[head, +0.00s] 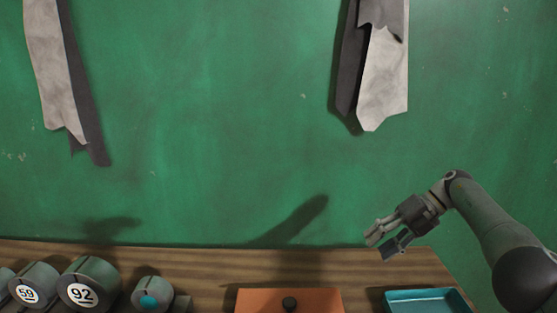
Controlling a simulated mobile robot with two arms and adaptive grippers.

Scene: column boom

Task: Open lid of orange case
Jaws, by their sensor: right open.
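The orange case (262,300) is at the bottom edge of the head view, right of the middle, on the wooden surface. My left gripper is not in view.
A teal tray (427,293) sits right of the case, below my right arm. Grey cloth strips (384,80) hang on the green wall (220,110) behind.

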